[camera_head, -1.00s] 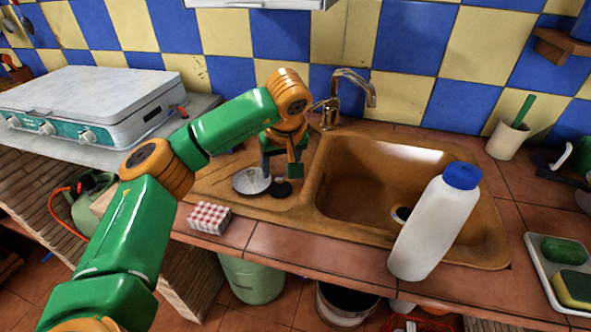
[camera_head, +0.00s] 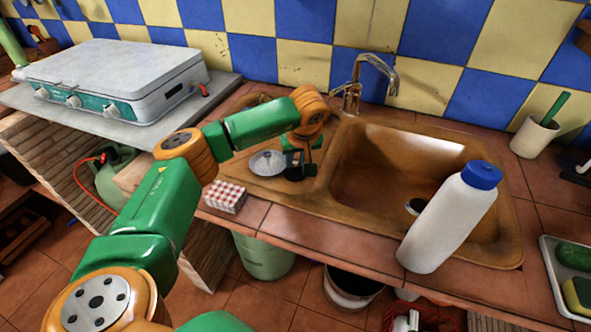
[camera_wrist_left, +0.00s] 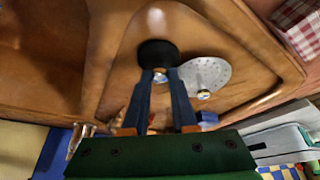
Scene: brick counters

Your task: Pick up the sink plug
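The sink plug, a small black disc, lies on the drainboard left of the basin. It shows in the left wrist view (camera_wrist_left: 157,53) and is mostly hidden under my gripper in the head view. My left gripper (camera_head: 297,168) points down at it. In the left wrist view its two fingers (camera_wrist_left: 160,74) show a gap between them. The fingertips reach the near edge of the plug, and a small shiny piece shows between them. I see no clear grip on the plug. My right gripper is out of view.
A grey metal strainer disc (camera_head: 267,162) lies close beside the plug. A red-checked box (camera_head: 226,197) sits at the counter's front edge. The sink basin (camera_head: 385,185), tap (camera_head: 353,85) and white bottle (camera_head: 450,220) are to the right. A camping stove (camera_head: 115,90) stands left.

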